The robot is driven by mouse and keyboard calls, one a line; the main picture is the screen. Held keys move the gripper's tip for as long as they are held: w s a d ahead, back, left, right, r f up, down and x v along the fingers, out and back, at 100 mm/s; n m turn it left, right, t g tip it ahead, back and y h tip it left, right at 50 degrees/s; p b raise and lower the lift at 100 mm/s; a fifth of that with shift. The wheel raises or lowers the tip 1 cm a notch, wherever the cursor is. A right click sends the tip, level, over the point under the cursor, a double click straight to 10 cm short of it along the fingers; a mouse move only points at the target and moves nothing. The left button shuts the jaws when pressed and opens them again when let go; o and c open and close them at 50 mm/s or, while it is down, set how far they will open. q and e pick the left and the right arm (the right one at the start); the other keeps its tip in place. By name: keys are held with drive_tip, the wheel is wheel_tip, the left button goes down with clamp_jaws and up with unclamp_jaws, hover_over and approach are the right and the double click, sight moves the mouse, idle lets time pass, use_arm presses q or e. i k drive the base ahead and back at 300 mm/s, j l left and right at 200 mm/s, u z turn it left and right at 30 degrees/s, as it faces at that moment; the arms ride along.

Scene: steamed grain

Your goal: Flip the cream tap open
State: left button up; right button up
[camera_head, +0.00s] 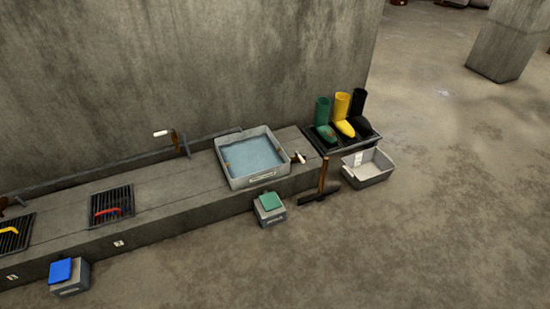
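A tap with a cream handle (162,133) and a dark brown body stands on the pipe along the wall, left of the basin. Its handle points left. A second cream-tipped handle (298,158) sticks out at the right end of the basin. I cannot tell from this view which one is the cream tap. Both are small, and I cannot tell whether either is open. Neither of my grippers shows in the head view.
A pale basin (237,183) with bluish contents sits on the concrete ledge (165,190). Grates (97,210) with red and yellow handles lie further left. Boxes with blue (61,271) and green (270,201) lids, a grey tub (374,176) and boots (341,107) stand nearby. The front floor is clear.

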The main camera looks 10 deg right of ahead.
sight(300, 158)
drive_tip(key=i+j, duration=0.1)
drive_tip(key=i, duration=0.65)
drive_tip(key=i+j, duration=0.1)
drive_tip(key=i, duration=0.6)
drive_tip(key=i+j, duration=0.1)
drive_tip(key=i, duration=0.65)
drive_tip(key=l+z, duration=0.05)
